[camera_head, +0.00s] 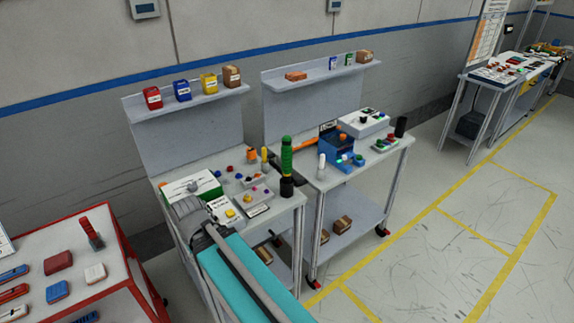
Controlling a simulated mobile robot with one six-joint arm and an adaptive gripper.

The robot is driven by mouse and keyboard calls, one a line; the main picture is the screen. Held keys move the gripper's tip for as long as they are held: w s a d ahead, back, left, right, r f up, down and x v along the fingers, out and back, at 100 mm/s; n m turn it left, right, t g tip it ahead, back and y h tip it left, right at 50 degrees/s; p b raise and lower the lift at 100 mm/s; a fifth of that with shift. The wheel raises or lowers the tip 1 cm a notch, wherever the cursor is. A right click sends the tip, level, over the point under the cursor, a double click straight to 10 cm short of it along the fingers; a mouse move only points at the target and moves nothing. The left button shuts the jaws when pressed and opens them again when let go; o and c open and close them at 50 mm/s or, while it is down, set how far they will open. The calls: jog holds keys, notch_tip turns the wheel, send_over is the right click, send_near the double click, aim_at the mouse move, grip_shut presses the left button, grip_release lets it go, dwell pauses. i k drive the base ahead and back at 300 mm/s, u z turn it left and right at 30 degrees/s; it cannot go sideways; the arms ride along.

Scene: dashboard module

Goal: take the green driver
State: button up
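A green driver (287,157) with a ribbed handle stands upright near the front right corner of the left workbench (283,205). Its lower end meets a dark cylindrical piece (287,187); I cannot tell whether that is part of the driver or a holder. I cannot make out my gripper's fingers, and nothing shows touching the driver.
Small coloured parts and a white-and-green box (192,186) crowd the bench top. A second bench (340,181) stands close at right with a blue device (336,153). A red-framed table (113,270) is at lower left. Open floor (430,240) lies at right.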

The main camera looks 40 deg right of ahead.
aim_at(286, 148)
jog(key=k, duration=1.6)
jog(key=z, duration=0.75)
jog(key=i, duration=1)
jog(key=u, duration=0.05)
